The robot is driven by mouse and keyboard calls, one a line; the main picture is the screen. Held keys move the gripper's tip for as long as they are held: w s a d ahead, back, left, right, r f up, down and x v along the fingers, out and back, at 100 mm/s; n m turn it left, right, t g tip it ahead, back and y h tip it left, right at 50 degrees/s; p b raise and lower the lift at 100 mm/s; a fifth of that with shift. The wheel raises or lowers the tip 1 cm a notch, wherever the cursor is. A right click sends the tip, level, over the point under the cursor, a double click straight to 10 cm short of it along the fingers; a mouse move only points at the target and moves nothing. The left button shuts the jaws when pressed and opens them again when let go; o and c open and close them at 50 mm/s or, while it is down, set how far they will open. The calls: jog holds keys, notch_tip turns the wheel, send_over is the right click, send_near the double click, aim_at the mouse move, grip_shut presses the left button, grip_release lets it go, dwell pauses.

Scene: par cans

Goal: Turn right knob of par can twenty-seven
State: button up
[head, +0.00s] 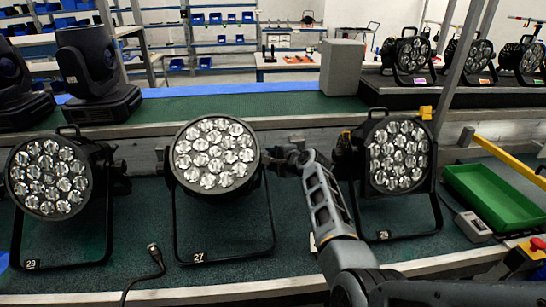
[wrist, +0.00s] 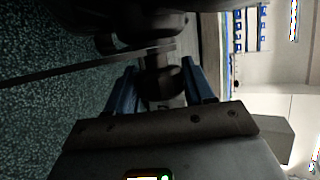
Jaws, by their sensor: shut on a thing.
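Par can twenty-seven (head: 215,155) stands in the middle of the bench in the head view, its round lens face forward, on a black bracket with a "27" label. My gripper (head: 277,160) reaches in from the right to its right side. The right knob itself is hidden behind the gripper there. In the wrist view the dark knob (wrist: 163,75) sits between the two blue fingers of my gripper (wrist: 163,90), which are shut on it. A thin bracket bar crosses just beyond the fingers. The picture is dark, so the knob's turn angle cannot be told.
Par can twenty-nine (head: 49,178) stands to the left and another par can (head: 398,155) to the right, close to my arm. A loose cable (head: 155,260) lies in front. A green tray (head: 492,197) and a yellow bar (head: 510,158) are at the right.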

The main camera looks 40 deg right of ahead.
jog(key=shift+m+g+y, duration=0.5)
jog(key=shift+g+y, duration=0.3)
jog(key=shift+g, duration=1.2)
jog(key=o, duration=1)
jog(key=shift+v, duration=3.9)
